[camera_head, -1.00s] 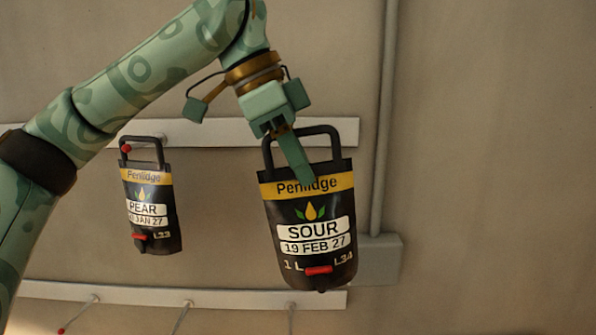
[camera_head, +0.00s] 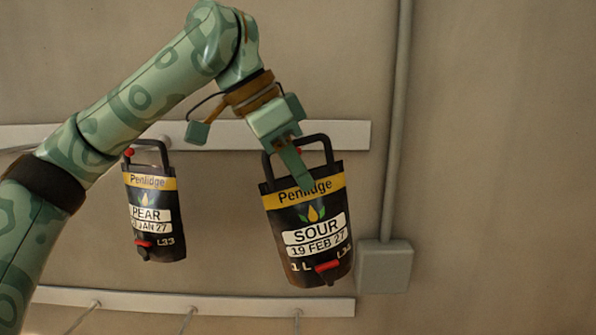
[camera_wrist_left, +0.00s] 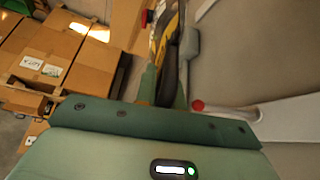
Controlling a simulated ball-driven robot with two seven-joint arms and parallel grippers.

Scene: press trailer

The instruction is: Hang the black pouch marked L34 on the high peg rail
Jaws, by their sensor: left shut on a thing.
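The black pouch marked L34 (camera_head: 305,265) has a yellow band and the word SOUR. It hangs slightly tilted from my left gripper (camera_head: 303,178), which is shut on its upper part below the loop handle. In the left wrist view the pouch (camera_wrist_left: 168,50) shows edge-on between the fingers (camera_wrist_left: 163,88). The high peg rail (camera_head: 345,135) is a pale board behind the handle. My right gripper is not in view.
A black pouch marked L33 (camera_head: 155,240) hangs on the high rail at left, by a red-tipped peg. A lower rail (camera_head: 230,305) carries several pegs. A grey box (camera_head: 384,268) and vertical pipe (camera_head: 398,120) are at right. Cardboard boxes (camera_wrist_left: 50,65) show in the wrist view.

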